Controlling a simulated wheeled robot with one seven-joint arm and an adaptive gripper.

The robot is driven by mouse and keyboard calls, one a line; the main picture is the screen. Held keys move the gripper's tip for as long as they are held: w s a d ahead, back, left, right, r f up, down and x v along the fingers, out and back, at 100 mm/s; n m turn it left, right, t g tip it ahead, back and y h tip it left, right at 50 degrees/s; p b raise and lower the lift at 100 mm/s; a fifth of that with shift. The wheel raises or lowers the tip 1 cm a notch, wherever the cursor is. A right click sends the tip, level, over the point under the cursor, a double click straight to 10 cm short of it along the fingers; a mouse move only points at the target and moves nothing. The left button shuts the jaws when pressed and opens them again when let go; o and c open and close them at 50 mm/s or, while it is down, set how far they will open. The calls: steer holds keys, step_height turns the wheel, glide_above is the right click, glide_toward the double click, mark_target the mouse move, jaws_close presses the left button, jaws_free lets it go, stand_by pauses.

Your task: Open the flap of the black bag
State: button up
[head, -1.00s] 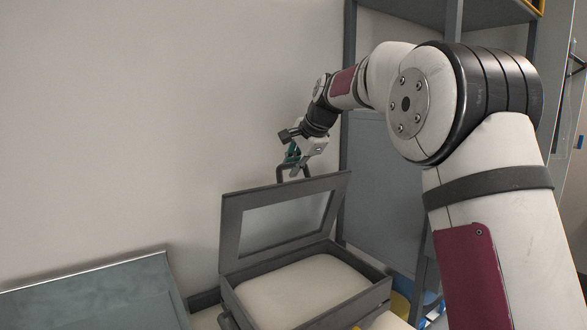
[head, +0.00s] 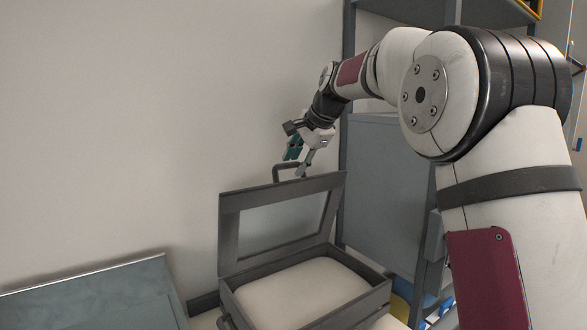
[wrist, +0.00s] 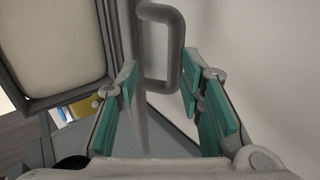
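The black bag shows as a dark grey, box-like case (head: 352,306) with a pale inside, low in the middle of the head view. Its flap (head: 230,235) is a framed lid with a window-like panel. It stands raised at the back of the case, so the inside is exposed. A loop handle (head: 275,172) rises from the flap's top edge; it also shows in the wrist view (wrist: 176,45). My gripper (head: 299,161) is at the handle. In the wrist view its teal-padded fingers (wrist: 161,88) are spread wide, one on each side of the handle, with visible gaps.
A plain wall (head: 110,120) is behind the flap. A grey rack (head: 349,140) stands close to the right of the flap and my gripper. A grey-green panel (head: 90,300) lies at lower left. Yellow and blue items (head: 432,300) are low on the right.

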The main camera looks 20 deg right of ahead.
steer(key=v, duration=0.8)
steer(key=shift+s+r, duration=0.15)
steer(key=shift+r, duration=0.1)
